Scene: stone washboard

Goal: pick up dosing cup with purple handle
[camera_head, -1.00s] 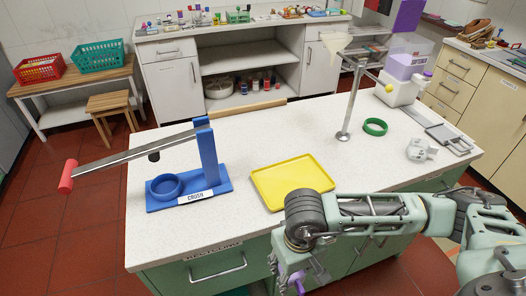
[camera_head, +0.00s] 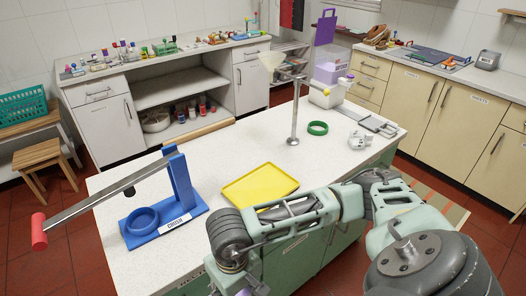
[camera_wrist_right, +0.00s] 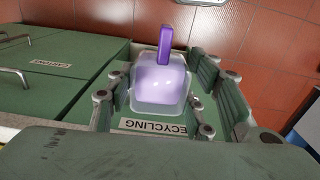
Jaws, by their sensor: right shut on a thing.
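The dosing cup (camera_wrist_right: 160,88) is a clear cup with pale purple contents and an upright purple handle (camera_wrist_right: 165,46). In the right wrist view it sits between the fingers of my right gripper (camera_wrist_right: 166,80), which is shut on it. The gripper and cup are in front of the green island cabinet, beside a recycling label. In the head view my right gripper (camera_head: 236,284) is at the bottom edge, mostly cut off, with only a bit of purple showing. My left gripper is not in view.
The white island top (camera_head: 240,152) carries a blue crusher (camera_head: 180,190) with a long lever, a yellow tray (camera_head: 260,187), a green ring (camera_head: 318,128) and a funnel stand (camera_head: 295,115). A purple-filled container (camera_head: 330,72) stands at the far end. Red floor surrounds the island.

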